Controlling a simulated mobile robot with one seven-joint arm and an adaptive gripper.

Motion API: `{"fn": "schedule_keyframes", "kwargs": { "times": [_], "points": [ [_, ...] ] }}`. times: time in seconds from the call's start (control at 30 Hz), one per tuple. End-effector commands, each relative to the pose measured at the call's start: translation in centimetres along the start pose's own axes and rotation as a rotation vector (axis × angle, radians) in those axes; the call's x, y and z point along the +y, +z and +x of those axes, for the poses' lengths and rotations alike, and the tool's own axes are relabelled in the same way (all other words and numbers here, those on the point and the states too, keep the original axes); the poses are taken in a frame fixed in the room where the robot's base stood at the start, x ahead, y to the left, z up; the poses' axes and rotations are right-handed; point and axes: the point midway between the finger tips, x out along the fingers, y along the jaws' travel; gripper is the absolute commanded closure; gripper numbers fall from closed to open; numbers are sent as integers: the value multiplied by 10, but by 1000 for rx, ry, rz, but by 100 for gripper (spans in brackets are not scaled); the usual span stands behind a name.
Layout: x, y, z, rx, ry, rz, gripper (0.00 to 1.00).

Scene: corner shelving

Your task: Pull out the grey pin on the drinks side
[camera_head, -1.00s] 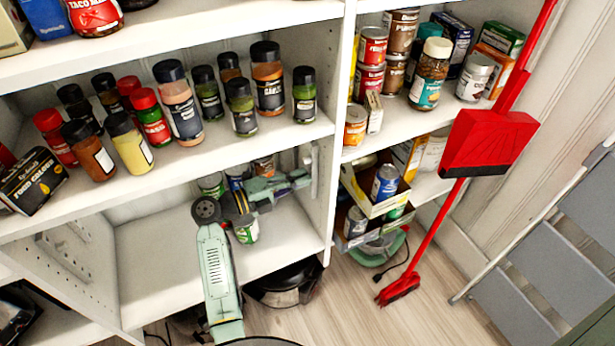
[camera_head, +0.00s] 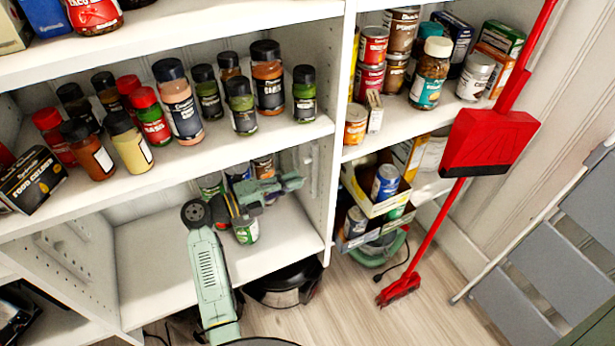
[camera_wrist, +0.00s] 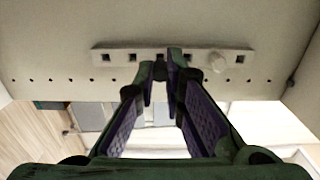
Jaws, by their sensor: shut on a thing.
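In the wrist view, my gripper (camera_wrist: 161,78) is shut at its tips on a small dark grey pin (camera_wrist: 160,71), largely hidden by the fingers. The tips are in front of a pale strip (camera_wrist: 120,56) with square holes, fixed to the shelf's side wall. A hole shows just beyond the pin; I cannot tell whether the pin's end is still in it. A pale round-headed pin (camera_wrist: 217,62) sits in the strip to the right. In the head view, my gripper (camera_head: 298,181) is inside the lower bay, a little left of the divider on the drinks side.
Cans (camera_head: 246,230) stand in the lower bay below and behind my arm. Spice jars (camera_head: 180,105) stand on the shelf above. Right of the divider are a carton with drink cans (camera_head: 386,182) and a red broom (camera_head: 432,235). The bay's front floor (camera_head: 165,275) is clear.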

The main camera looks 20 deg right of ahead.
Motion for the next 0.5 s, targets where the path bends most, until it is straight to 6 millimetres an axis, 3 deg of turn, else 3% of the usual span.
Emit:
{"fn": "schedule_keyframes", "kwargs": {
  "times": [0.5],
  "points": [
    [0, 1, -22, -2, 0, 0, 100]
  ]
}}
